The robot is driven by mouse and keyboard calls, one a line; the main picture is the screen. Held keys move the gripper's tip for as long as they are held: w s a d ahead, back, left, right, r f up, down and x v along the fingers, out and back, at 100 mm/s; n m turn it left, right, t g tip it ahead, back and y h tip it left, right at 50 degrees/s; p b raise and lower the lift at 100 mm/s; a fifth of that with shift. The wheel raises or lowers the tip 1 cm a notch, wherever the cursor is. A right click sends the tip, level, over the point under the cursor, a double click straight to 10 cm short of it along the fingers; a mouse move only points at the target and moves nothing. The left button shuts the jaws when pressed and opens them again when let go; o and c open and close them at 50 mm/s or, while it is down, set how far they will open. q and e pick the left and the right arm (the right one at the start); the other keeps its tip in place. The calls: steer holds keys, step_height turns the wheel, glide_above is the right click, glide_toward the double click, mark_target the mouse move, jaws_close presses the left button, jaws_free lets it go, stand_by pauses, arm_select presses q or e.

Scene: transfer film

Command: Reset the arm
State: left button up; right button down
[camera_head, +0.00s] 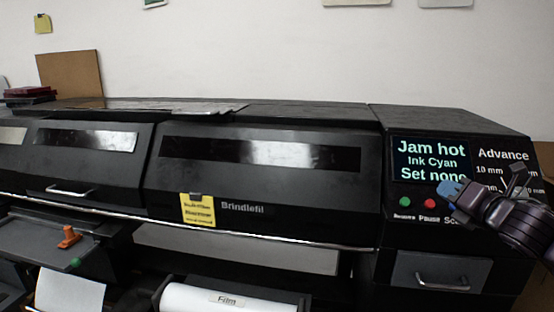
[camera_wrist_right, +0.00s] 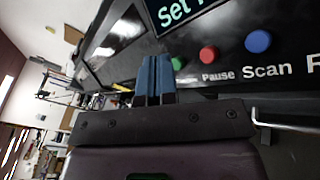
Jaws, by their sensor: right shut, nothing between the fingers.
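My right gripper (camera_head: 449,189) is at the right of the head view, in front of the printer's control panel. Its blue fingers are together and empty, and they also show in the right wrist view (camera_wrist_right: 156,80). The fingertips are just below the screen (camera_head: 431,160), which reads "Jam hot, Ink Cyan, Set none". A green button (camera_head: 405,202) and a red Pause button (camera_head: 432,204) are left of the fingers. A blue Scan button (camera_wrist_right: 258,41) shows in the wrist view; the gripper hides it in the head view. My left gripper is not in view.
The large black printer (camera_head: 300,205) fills the width, with a yellow note (camera_head: 198,210) on its front. A drawer with a handle (camera_head: 442,281) is below the panel. Open space lies above the printer.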

steer(key=s+a+f+m, duration=0.2)
steer(key=s+f+m, duration=0.1)
steer(key=f+m, duration=0.45)
steer(key=s+a+f+m+g+h, duration=0.1)
steer(key=s+f+m, duration=0.1)
steer(key=f+m, duration=0.6)
steer(key=s+a+f+m, duration=0.2)
steer(key=s+f+m, duration=0.1)
steer(key=f+m, duration=0.5)
steer(key=s+a+f+m+g+h, duration=0.1)
steer(key=s+a+f+m+g, duration=0.1)
steer(key=s+f, duration=0.8)
steer(key=s+a+f+m+g+h+b, duration=0.1)
steer(key=s+a+f+m+g, duration=0.1)
steer(key=s+f, duration=0.8)
steer(key=shift+a+m+h+b, duration=0.35)
steer(key=shift+a+m, duration=0.35)
steer(key=shift+m, duration=0.45)
